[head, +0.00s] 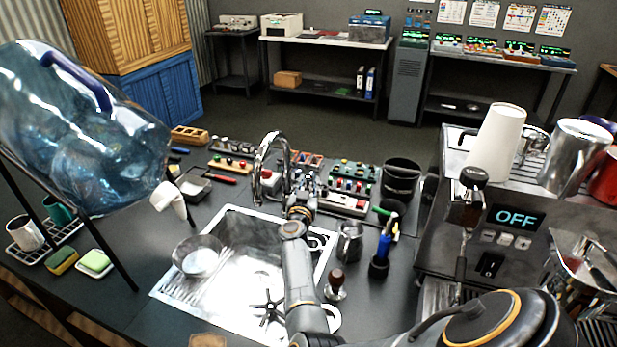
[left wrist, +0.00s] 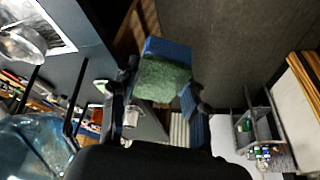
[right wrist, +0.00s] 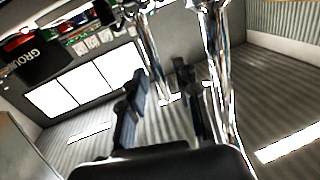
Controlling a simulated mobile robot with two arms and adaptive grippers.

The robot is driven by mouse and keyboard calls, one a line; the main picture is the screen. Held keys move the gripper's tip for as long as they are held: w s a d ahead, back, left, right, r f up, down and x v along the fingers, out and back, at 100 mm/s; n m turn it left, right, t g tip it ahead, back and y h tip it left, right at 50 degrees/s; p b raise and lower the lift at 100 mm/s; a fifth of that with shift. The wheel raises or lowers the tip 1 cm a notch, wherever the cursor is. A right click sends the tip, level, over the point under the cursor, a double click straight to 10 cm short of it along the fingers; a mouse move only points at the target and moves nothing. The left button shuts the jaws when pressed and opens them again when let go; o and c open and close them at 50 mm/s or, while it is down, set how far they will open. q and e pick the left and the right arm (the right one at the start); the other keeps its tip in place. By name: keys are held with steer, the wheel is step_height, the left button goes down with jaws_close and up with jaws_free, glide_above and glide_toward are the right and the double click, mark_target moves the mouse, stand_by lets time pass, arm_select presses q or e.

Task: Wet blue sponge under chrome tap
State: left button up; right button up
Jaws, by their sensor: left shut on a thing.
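The blue sponge (left wrist: 167,47), with a green scrubbing face, is between the fingers of my left gripper (left wrist: 160,95) in the left wrist view. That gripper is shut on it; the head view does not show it. The chrome tap (head: 268,143) arches up behind the sink (head: 228,295) in the head view. My right gripper (head: 299,203) is close to the tap's base. Contact with the tap cannot be told.
A glass bowl (head: 198,256) sits in the sink. A steel pitcher (head: 349,242) and the espresso machine (head: 490,225) stand at right.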

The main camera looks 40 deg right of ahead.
steer(key=shift+w+d+r, duration=0.15)
steer(key=shift+a+r, duration=0.2)
steer(key=shift+r, duration=0.15)
steer(key=shift+d+f, duration=0.1)
steer(key=shift+d, duration=0.05)
steer(key=shift+c, duration=1.2)
jaws_close()
